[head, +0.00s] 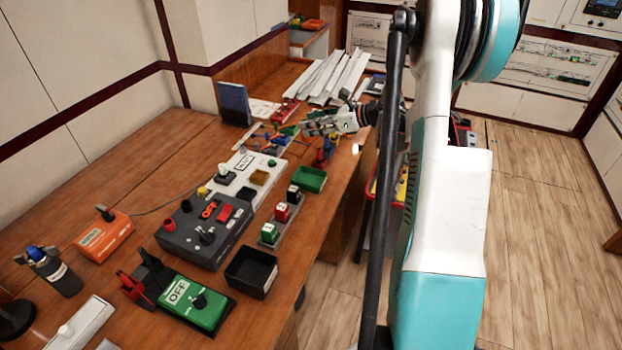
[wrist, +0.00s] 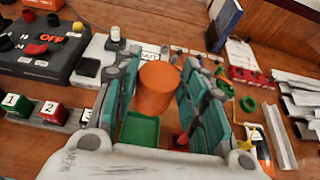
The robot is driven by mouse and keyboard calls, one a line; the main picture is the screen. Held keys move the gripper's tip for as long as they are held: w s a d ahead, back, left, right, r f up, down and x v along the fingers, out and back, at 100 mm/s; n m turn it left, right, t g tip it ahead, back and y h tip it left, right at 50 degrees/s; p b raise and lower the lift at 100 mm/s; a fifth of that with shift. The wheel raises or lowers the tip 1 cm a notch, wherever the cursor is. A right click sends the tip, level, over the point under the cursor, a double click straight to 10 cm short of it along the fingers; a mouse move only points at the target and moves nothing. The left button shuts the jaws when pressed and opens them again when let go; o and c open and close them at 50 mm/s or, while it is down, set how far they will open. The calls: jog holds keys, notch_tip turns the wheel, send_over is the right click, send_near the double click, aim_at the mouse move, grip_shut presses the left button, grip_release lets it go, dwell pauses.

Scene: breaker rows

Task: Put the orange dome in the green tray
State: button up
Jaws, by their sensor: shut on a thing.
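An orange dome (wrist: 158,90) sits between the fingers of my gripper (wrist: 160,78) in the wrist view, and the gripper is shut on it. In the head view my gripper (head: 308,126) is over the far part of the bench, and I cannot make out the dome there. The green tray (head: 311,179) stands near the bench's right edge, nearer the head camera than the gripper. In the wrist view the green tray (wrist: 139,130) shows just below the dome, partly hidden by the gripper. Its visible floor looks empty.
A rack with numbered blocks (head: 281,217) stands beside the tray. A dark control box (head: 205,232) and a white panel (head: 243,172) lie to the left. A blue binder (head: 234,103) stands upright behind, with white strips (head: 330,76) farther back. A black tray (head: 251,272) is nearer.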

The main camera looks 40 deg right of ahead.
notch_tip(320, 180, down, 19)
jog(key=b, duration=0.6)
jog(key=shift+r, duration=0.2)
jog(key=o, duration=0.9)
jog(key=shift+c, duration=0.2)
